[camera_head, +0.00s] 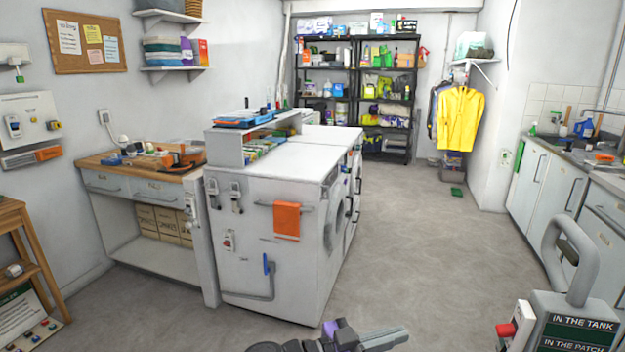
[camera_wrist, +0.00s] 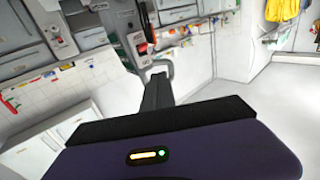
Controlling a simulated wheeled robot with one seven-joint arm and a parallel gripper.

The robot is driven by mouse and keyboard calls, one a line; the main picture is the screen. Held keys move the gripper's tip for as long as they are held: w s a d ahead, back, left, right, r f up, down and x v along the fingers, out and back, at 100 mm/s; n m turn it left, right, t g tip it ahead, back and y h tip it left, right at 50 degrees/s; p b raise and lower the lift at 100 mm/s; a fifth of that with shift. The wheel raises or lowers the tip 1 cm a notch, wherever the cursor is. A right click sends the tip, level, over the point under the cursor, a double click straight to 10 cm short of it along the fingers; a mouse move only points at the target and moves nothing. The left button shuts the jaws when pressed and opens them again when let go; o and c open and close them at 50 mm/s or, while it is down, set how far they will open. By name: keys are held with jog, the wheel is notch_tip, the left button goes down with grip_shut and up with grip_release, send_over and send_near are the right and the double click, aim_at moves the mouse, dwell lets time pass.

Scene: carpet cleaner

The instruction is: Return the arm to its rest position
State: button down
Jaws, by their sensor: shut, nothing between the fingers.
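My gripper (camera_head: 398,337) shows at the bottom edge of the head view, low in front of the white machines, pointing right. Its fingers are shut with nothing between them. In the wrist view the dark closed fingers (camera_wrist: 158,90) reach up from the purple-and-black gripper body, and nothing is held. The rest of my arm is mostly below the head view's frame, so its full pose is hidden.
A grey-handled unit (camera_head: 572,270) with a red button and labels "IN THE TANK" and "IN THE PATCH" stands at the lower right. White machines (camera_head: 290,190) stand left of centre. A sink counter (camera_head: 590,170) runs along the right. The grey floor (camera_head: 430,240) between is clear.

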jog(key=w+d+r+m+t+h, duration=0.25)
jog(key=d+r+t, duration=0.45)
jog(key=d+r, duration=0.55)
jog(key=s+d+r+n+t+y, duration=0.3)
jog(key=s+r+n+t+y, duration=0.3)
jog(key=n+t, duration=0.5)
jog(key=s+a+f+n+g+y+p, duration=0.1)
jog(key=s+f, duration=0.5)
jog(key=s, duration=0.7)
jog(key=s+a+f+n+g+y+p, duration=0.1)
jog(key=s+a+f+n+g+y, duration=0.2)
jog(key=s, duration=1)
jog(key=s+a+f+n+g+y+p, duration=0.1)
jog(key=s+a+f+g+y, duration=0.3)
jog(key=s+f+y, duration=0.5)
jog(key=s+a+n, duration=0.1)
jog(key=s+a, duration=0.1)
jog(key=s, duration=0.3)
jog(key=shift+a+f+y, duration=0.2)
jog(key=shift+f+y, duration=0.15)
jog(key=shift+f, duration=0.05)
